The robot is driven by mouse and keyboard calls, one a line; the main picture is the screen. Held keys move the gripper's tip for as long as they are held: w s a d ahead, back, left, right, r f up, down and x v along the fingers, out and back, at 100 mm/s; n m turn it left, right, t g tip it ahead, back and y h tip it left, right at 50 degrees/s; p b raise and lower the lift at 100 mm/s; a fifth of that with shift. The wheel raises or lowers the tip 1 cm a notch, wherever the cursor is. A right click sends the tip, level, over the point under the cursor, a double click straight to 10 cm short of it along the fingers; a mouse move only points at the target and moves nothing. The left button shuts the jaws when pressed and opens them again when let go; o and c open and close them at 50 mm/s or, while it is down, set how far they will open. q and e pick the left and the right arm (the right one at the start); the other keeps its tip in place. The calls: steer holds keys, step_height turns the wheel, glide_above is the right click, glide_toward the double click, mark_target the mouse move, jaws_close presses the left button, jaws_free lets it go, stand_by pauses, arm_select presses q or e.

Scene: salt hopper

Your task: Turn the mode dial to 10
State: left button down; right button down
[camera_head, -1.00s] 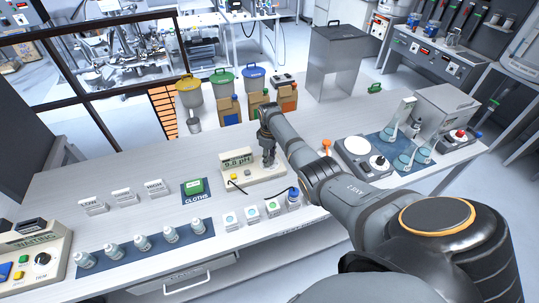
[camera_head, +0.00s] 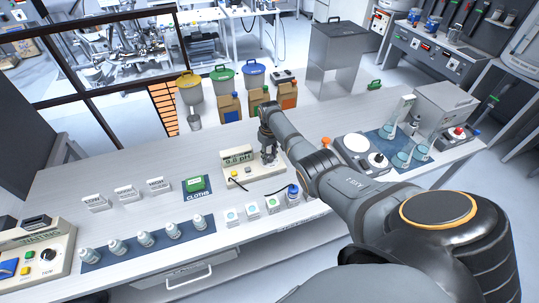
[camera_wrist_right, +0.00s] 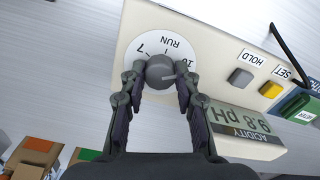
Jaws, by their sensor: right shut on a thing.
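The pH meter (camera_head: 240,175) is a cream box on the bench, with a green display (camera_wrist_right: 236,122) reading ACIDITY 9.8 pH in the right wrist view. Its mode dial is a round grey knob (camera_wrist_right: 160,71) on a white disc (camera_wrist_right: 140,38) marked 7 and RUN; a third mark at the right is partly hidden by a finger. A pale line on the knob points roughly right in that view. My right gripper (camera_wrist_right: 160,80) is shut on the knob, a finger on each side; it also shows in the head view (camera_head: 268,157). My left gripper is not in view.
Small bottles (camera_head: 145,238) line a blue mat in front, near white boxes and a blue-capped bottle (camera_head: 293,195). A green cloth pack (camera_head: 195,184) lies left.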

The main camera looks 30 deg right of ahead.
mark_target(270, 156)
steer(key=c, duration=1)
jaws_free()
step_height(270, 156, up, 12)
steer(key=shift+r, duration=0.1)
